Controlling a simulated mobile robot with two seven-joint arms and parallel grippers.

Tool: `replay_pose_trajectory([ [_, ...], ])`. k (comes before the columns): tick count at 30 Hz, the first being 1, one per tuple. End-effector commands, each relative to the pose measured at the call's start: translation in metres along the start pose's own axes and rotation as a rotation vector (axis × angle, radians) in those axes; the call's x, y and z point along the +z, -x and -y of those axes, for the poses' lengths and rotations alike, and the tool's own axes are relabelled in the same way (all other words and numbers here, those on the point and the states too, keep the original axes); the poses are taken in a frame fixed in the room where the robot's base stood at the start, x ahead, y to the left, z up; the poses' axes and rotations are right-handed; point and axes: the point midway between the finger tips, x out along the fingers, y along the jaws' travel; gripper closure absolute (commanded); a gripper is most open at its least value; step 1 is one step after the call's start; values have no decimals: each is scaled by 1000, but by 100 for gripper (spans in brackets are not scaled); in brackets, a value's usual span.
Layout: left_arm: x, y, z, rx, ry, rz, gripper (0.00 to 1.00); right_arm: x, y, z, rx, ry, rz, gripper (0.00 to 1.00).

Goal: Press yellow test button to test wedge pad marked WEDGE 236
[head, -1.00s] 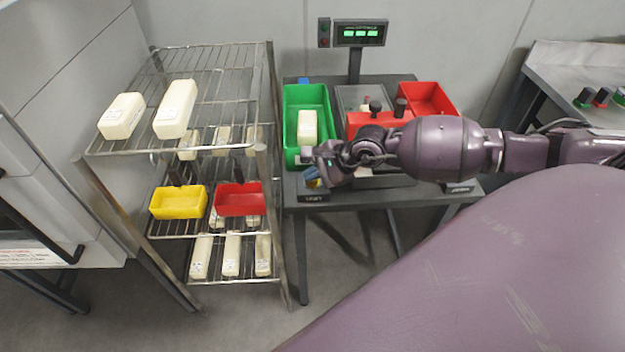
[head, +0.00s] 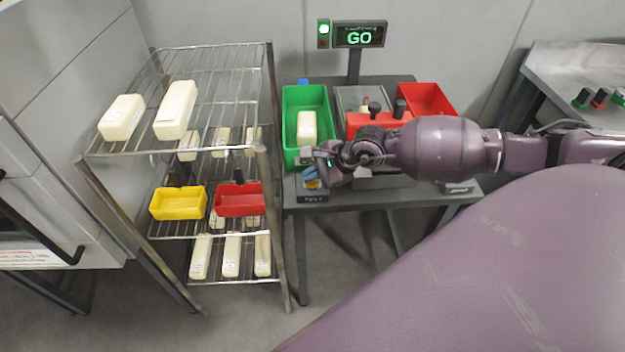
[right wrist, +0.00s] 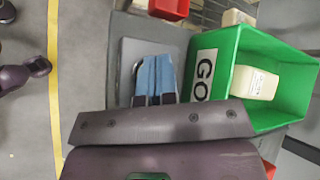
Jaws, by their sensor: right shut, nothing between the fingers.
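My right gripper (head: 311,174) is shut, its blue fingertips pointing down at the front left corner of the test bench. It also shows shut and empty in the right wrist view (right wrist: 155,80). A bit of the yellow test button (head: 313,185) shows right below the fingertips; they appear to touch it, and the rest is hidden. The display (head: 360,37) on the post reads GO in green, and the green lamp beside it is lit.
A green bin (head: 290,118) marked GO in the wrist view holds one cream pad (head: 307,126). A red bin (head: 430,96) stands at the bench's right. The wire rack (head: 215,72) at left holds several cream pads, a yellow tray (head: 178,204) and a red tray (head: 240,201).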

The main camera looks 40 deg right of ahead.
Motion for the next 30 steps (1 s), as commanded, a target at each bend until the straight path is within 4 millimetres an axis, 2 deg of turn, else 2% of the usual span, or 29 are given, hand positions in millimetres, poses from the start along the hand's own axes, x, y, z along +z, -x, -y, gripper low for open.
replay_pose_trajectory([
  [5, -9, 3, 1, -1, 0, -9, 57, 5, 7, 6, -2, 1, 1, 100],
  [17, -10, 3, 1, -1, 0, -10, 57, 6, 8, 6, -1, 0, 1, 100],
  [30, -35, 14, 3, -3, 0, -31, 57, 23, 31, 23, -3, 1, 1, 100],
])
